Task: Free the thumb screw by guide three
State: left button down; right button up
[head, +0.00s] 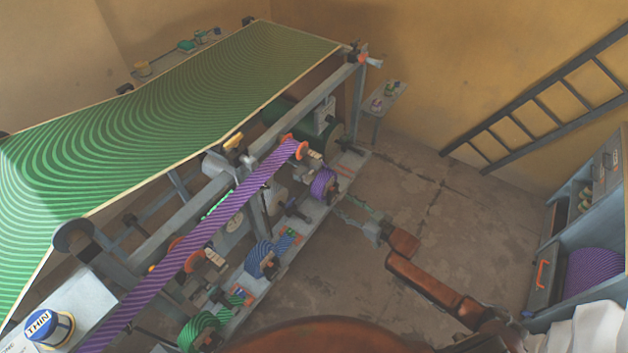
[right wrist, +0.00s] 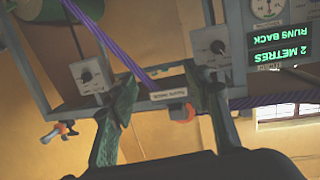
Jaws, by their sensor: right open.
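My right gripper (head: 346,206) is open and empty, in the clear air to the right of the press. In the right wrist view its two green fingers (right wrist: 159,74) stand apart, with a small pale label plate (right wrist: 169,95) and an orange round part (right wrist: 182,113) seen beyond and between them. The plate's lettering is upside down and too small to read. In the head view a purple striped web (head: 210,231) runs up to an orange-flanged guide (head: 288,146) with a labelled bracket (head: 313,158). I cannot tell which guide is three, nor make out the thumb screw. My left gripper is out of view.
Green striped sheet (head: 190,100) slopes above the press. Purple and blue rolls (head: 260,258) sit on the lower ledge. A grey cabinet (head: 590,215) stands at right, and a ladder (head: 540,100) leans on the wall.

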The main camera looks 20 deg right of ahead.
aim_at(312, 181)
jog(key=a+r+n+y, duration=0.25)
jog(key=a+r, duration=0.35)
jog(key=r, duration=0.5)
jog(key=shift+m+y, duration=0.35)
jog(key=shift+y, duration=0.1)
jog(key=x, duration=0.6)
jog(key=shift+w+a+f, duration=0.1)
jog(key=shift+w, duration=0.15)
jog(key=shift+w+a, duration=0.3)
jog(key=shift+w, duration=0.1)
jog(key=shift+c, duration=0.7)
jog(key=c, duration=1)
